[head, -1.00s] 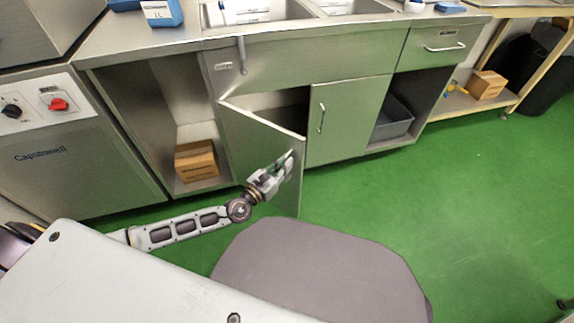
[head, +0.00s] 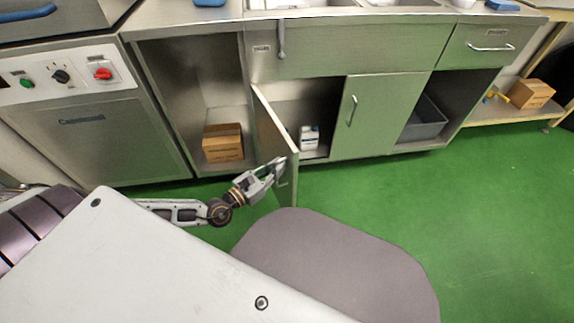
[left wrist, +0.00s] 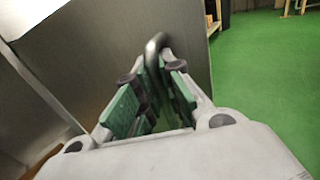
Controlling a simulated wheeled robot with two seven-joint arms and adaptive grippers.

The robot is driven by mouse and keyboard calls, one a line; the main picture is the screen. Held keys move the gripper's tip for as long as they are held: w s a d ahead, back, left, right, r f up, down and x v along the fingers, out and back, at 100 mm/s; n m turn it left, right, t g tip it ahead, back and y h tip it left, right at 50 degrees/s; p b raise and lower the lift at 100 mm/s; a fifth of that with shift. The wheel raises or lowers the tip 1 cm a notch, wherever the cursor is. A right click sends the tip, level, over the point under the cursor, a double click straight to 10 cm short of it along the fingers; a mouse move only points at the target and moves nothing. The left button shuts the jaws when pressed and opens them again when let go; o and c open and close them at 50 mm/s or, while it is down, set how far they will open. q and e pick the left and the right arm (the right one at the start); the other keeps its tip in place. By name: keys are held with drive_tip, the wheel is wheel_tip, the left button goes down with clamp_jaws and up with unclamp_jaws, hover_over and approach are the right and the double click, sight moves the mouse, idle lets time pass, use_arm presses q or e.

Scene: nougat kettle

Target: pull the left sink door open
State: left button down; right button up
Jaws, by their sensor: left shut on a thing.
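The left sink door (head: 274,150) stands swung well out from the cabinet, hinged on its left side. My left gripper (head: 277,168) is at the door's outer face near its free edge. In the left wrist view the door (left wrist: 110,45) fills the upper left, and the metal handle (left wrist: 154,48) runs between the green-padded fingers of the gripper (left wrist: 150,100). The gripper is shut on this handle. The right sink door (head: 361,115) is closed and has its own bar handle. My right gripper is not in view.
A white bottle (head: 309,137) stands inside the opened cabinet. A cardboard box (head: 222,143) sits in the open bay to the left, and a grey bin (head: 425,120) in the bay to the right. Green floor (head: 480,210) is clear at right.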

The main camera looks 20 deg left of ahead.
use_arm(q)
drive_tip(key=shift+s+a, duration=1.3)
drive_tip(key=shift+a, duration=0.15)
drive_tip(key=c, duration=1.5)
unclamp_jaws()
drive_tip(key=shift+s+a, duration=0.1)
drive_tip(key=shift+v, duration=5.95)
